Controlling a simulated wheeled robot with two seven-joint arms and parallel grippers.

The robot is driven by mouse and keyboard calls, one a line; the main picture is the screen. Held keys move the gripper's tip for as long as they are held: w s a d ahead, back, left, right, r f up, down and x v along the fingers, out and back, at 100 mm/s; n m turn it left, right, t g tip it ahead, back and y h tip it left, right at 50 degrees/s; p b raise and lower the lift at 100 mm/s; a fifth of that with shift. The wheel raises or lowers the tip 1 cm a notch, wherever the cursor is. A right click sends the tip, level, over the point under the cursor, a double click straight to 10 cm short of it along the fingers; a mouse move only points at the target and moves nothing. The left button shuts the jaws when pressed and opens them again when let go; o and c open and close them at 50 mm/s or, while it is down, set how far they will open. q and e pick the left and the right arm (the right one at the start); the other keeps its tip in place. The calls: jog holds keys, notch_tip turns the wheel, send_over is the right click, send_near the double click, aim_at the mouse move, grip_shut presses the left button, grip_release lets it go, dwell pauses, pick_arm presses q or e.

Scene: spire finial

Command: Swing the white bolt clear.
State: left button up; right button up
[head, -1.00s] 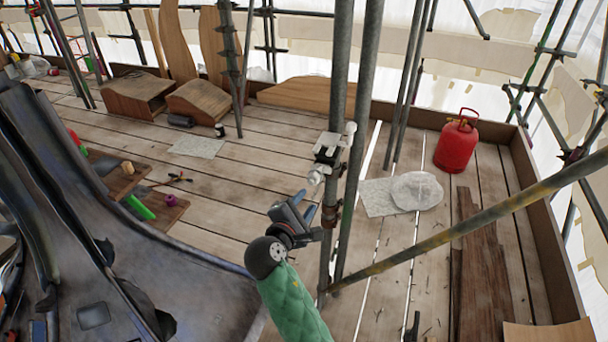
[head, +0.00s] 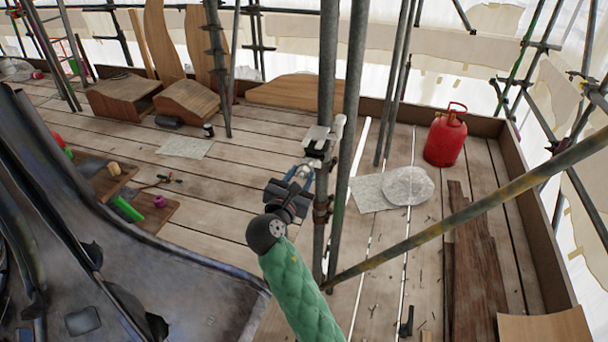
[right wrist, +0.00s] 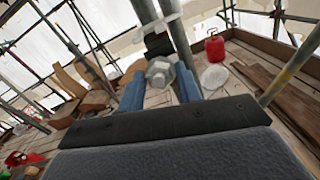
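A pale clamp (head: 318,138) with a dark block under it sits on the upright scaffold poles in the middle of the head view. Its pale upper part also shows in the right wrist view (right wrist: 158,26). The bolt's grey-white hex nut (right wrist: 160,72) faces my wrist camera. My right gripper (head: 303,172) is just below and in front of the clamp. In the right wrist view its blue fingers (right wrist: 161,92) are apart, one on each side of the nut. I cannot tell whether they touch it. My left gripper is not in view.
Upright poles (head: 350,120) stand right beside my right gripper, and a diagonal pole (head: 470,220) crosses to the right. A red gas bottle (head: 445,138) and a pale sack (head: 407,186) are on the planks behind. Wooden boxes (head: 187,101) stand at the back left.

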aim_at(305, 166)
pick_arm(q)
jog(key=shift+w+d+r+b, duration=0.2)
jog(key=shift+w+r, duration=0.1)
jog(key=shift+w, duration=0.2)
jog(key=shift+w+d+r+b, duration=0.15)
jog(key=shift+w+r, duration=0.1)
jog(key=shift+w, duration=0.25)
pick_arm(e)
jog(key=shift+x, duration=1.3)
jog(key=shift+c, duration=0.2)
grip_shut()
jog(key=shift+r+p, duration=0.2)
jog(key=shift+p, duration=0.2)
jog(key=r+p, duration=0.1)
jog(key=p, duration=0.2)
jog(key=shift+w+d+r, duration=0.1)
jog(key=shift+w, duration=0.15)
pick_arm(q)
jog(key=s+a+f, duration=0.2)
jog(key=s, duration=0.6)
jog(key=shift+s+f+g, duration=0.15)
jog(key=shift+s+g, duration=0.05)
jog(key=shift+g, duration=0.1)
